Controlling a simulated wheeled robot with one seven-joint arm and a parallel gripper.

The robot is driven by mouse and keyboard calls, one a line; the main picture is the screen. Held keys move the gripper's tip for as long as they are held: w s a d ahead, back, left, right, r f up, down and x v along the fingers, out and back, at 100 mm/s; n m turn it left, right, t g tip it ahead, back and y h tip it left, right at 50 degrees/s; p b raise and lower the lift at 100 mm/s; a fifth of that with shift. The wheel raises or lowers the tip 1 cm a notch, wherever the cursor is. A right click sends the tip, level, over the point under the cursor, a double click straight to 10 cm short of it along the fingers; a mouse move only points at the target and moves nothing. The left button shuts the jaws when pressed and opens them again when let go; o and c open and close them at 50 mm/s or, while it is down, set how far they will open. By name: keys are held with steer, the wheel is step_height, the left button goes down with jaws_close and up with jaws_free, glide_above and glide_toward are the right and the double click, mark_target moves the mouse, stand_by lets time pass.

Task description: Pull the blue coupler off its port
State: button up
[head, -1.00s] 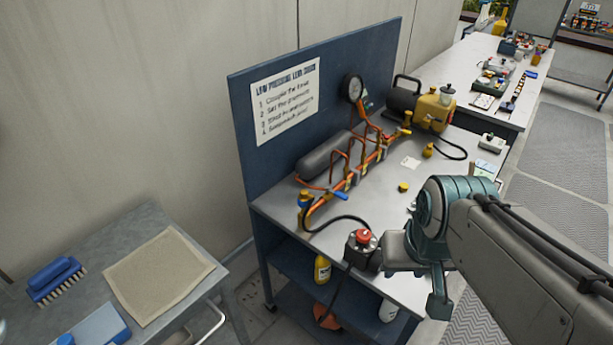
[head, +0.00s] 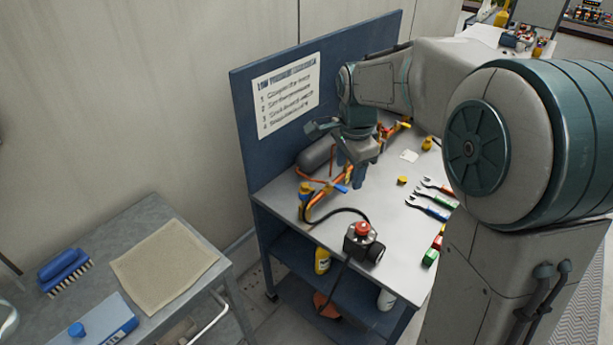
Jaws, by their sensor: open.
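My gripper and arm hide the middle of the pipes and the gauge.
A box with a red button (head: 362,239) stands at the bench's near edge, with the black hose (head: 345,211) beside it. Wrenches (head: 432,208) lie to the right. A grey cylinder (head: 314,157) and the blue back panel (head: 255,120) stand behind. A side table (head: 205,232) is at left.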

steer(key=w+a+f+m, duration=0.5)
steer(key=w+a+m, duration=0.1)
steer(key=w, duration=0.2)
steer(key=m+g+p, duration=0.1)
steer(key=m+p, duration=0.1)
steer(key=m, duration=0.3)
glide_above(305, 185)
step_height(305, 185, down, 5)
steer(key=shift+w+f, duration=0.1)
steer(key=shift+f, duration=0.1)
steer(key=shift+b, duration=0.3)
step_height(305, 185, down, 9)
steer(key=b, duration=0.5)
steer(key=shift+b, duration=0.3)
jaws_close()
steer(key=shift+r+p, duration=1.9)
steer(key=shift+r, duration=1.2)
